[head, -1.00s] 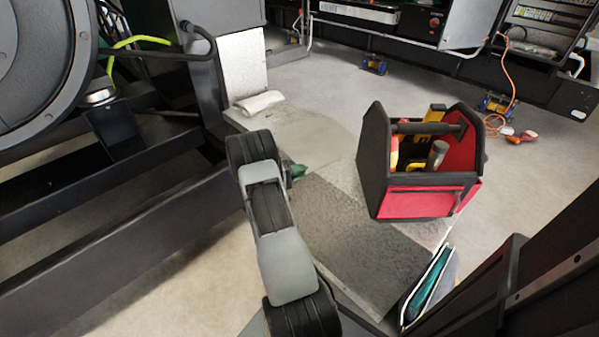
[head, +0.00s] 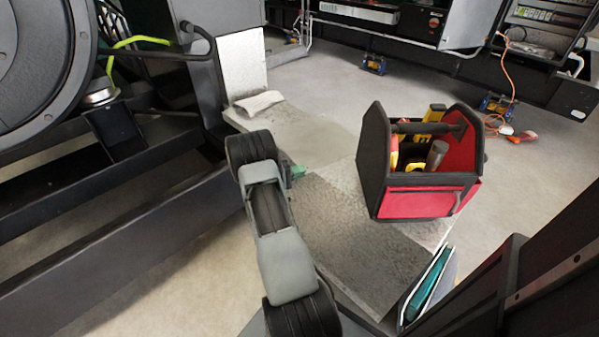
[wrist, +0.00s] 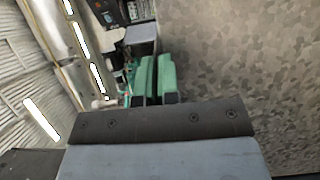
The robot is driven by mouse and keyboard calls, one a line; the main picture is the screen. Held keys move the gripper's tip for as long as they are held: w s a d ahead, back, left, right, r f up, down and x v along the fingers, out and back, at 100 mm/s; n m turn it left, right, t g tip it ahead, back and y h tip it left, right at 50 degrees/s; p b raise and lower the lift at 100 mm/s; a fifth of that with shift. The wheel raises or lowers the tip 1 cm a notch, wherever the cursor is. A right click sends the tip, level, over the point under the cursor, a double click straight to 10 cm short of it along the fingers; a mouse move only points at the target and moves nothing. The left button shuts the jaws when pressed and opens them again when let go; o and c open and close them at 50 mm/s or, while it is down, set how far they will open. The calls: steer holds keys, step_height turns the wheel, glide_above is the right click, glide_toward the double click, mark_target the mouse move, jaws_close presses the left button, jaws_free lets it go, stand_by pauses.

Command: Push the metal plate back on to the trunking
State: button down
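The metal plate (head: 350,240) is a grey mottled sheet in the middle of the head view. Its mottled face fills the right of the wrist view (wrist: 245,70). The pale floor trunking (head: 310,138) runs from the upright section towards the plate, with a lighter strip beside the plate's right edge. My gripper (wrist: 156,80) has green fingers close together with only a thin dark line between them, and nothing shows held. They lie beside the plate's face; contact cannot be told. In the head view my arm hides most of the gripper; a green fingertip shows by the plate's far left corner.
A red and black tool bag (head: 420,195) stands close to the plate's right side. A pale folded cloth (head: 259,103) lies on the trunking at the back. Black genset rails (head: 120,250) run along the left. A teal-filled holder (head: 430,285) is at the front right.

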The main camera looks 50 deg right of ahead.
stand_by(0.6)
steer(key=shift+w+d+r+b, duration=0.1)
steer(key=shift+w+d+b, duration=0.5)
steer(key=shift+w, duration=0.2)
steer(key=c, duration=1.3)
jaws_free()
steer(key=shift+s, duration=0.15)
steer(key=shift+o, duration=0.2)
